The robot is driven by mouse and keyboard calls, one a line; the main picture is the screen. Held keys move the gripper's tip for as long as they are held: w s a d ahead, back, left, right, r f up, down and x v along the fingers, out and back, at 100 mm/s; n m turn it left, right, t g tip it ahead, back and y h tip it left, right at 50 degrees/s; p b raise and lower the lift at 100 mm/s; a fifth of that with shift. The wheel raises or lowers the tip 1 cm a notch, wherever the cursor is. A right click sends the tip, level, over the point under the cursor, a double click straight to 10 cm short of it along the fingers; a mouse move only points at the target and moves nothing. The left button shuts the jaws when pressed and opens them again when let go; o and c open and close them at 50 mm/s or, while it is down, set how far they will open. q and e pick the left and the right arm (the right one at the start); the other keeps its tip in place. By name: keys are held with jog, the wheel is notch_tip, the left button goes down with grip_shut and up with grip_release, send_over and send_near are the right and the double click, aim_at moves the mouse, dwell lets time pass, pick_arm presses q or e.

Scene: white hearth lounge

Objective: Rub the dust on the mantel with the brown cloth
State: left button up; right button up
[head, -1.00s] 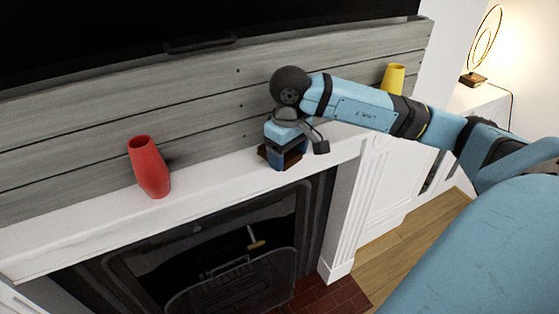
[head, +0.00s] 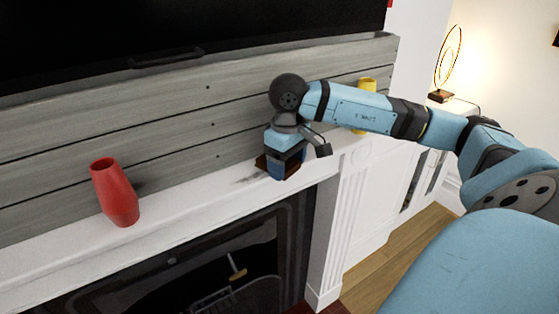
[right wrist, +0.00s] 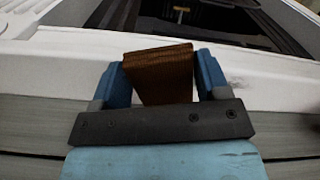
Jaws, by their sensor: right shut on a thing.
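The white mantel (head: 190,205) runs across the head view above the fireplace. A dark grey smudge of dust (head: 248,180) lies on its top, just left of my right gripper (head: 284,172). The right gripper is shut on the brown cloth (right wrist: 160,75), which shows as a thick brown block between the blue fingers in the right wrist view. In the head view the cloth (head: 262,163) is mostly hidden by the gripper. The gripper points down at the mantel top; whether the cloth touches it I cannot tell. My left gripper is not in view.
A red vase (head: 115,193) stands on the mantel to the left. A yellow vase (head: 367,86) stands at the right end, partly behind my right arm. Grey planks (head: 110,130) and a black screen (head: 200,30) rise behind. The mantel is clear between red vase and dust.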

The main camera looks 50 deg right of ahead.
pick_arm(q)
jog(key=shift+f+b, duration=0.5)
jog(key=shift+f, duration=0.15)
pick_arm(e)
jog(key=shift+s+d+f, duration=0.1)
jog(key=shift+s+d, duration=0.05)
jog(key=shift+d, duration=0.45)
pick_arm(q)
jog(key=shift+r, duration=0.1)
